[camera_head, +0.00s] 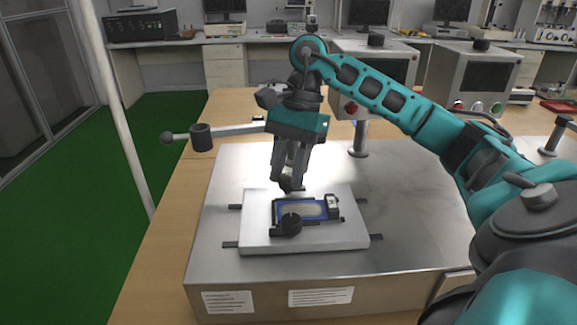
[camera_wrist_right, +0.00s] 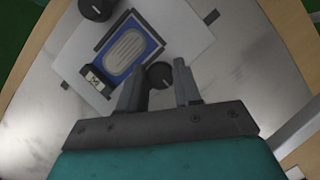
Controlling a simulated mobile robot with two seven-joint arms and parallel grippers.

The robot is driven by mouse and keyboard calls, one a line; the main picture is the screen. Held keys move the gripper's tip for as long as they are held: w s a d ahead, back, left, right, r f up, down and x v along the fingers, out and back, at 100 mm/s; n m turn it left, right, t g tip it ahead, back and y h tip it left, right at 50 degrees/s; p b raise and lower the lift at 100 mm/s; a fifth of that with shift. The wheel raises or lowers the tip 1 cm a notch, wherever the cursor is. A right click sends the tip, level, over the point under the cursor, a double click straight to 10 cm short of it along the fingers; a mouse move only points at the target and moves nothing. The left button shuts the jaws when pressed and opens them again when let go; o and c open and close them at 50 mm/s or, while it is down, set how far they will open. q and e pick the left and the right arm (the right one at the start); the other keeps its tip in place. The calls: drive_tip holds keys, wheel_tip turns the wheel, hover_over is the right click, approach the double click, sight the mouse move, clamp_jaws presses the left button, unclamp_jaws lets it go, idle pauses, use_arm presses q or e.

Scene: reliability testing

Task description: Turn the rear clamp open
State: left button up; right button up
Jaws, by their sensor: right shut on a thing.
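A flat blue-edged piece with a pale oval face (camera_head: 306,210) lies on a light square plate (camera_head: 258,237); the piece also shows in the wrist view (camera_wrist_right: 128,48). A round black clamp knob (camera_head: 291,225) stands at its front edge. My right gripper (camera_head: 290,186) points down at the rear edge of the piece. In the wrist view, the rear clamp's black knob (camera_wrist_right: 160,74) sits between its two fingertips, and the gripper is shut on it. In the head view the fingers mostly hide this knob. My left gripper is not in view.
The plate rests on a wide metal top (camera_head: 400,230) with free room right of it. A metal arm with a ball end (camera_head: 167,139) reaches out at left behind the plate. A metal post (camera_head: 358,138) stands behind. Grey instrument boxes (camera_head: 471,75) stand farther back.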

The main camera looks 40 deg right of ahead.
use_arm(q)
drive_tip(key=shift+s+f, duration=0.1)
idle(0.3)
use_arm(e)
drive_tip(key=o, duration=0.7)
drive_tip(key=shift+c, duration=0.2)
drive_tip(key=o, duration=0.4)
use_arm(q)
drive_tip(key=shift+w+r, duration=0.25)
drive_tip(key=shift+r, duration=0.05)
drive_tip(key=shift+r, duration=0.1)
use_arm(e)
drive_tip(key=shift+r, duration=0.1)
drive_tip(key=shift+w+d+r, duration=0.1)
drive_tip(key=shift+d+r, duration=0.1)
drive_tip(key=shift+r, duration=0.15)
use_arm(q)
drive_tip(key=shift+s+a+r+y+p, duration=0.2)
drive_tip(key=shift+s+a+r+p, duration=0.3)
drive_tip(key=shift+p, duration=0.85)
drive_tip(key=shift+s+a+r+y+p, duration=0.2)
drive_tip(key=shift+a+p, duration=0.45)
drive_tip(key=shift+p, duration=0.65)
use_arm(e)
drive_tip(key=shift+v, duration=5.95)
